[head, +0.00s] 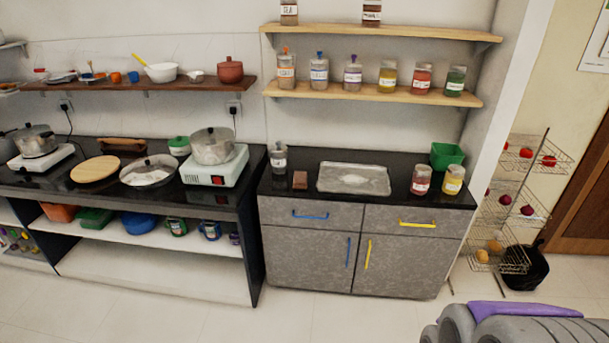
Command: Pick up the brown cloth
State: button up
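A small, flat brown item (300,179), possibly the folded brown cloth, lies on the black counter (289,194) of the grey cabinet. It is left of a metal tray (325,180) and right of a clear jar (278,159). It is too small to tell its material. My gripper is not in view.
Two labelled jars (421,180) and a green container (447,156) stand on the right of the counter. A white stove with a pot (212,146) stands to the left. The floor in front (300,312) is clear. A grey rounded shape with purple (520,309) fills the lower right; I cannot identify it.

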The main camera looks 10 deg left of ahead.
aim_at(299, 180)
jog(key=i, duration=0.6)
jog(key=i+l, duration=0.15)
jog(key=i, duration=0.4)
jog(key=i+u, duration=0.1)
jog(key=i, duration=0.5)
jog(key=i+l, duration=0.2)
jog(key=i, duration=0.35)
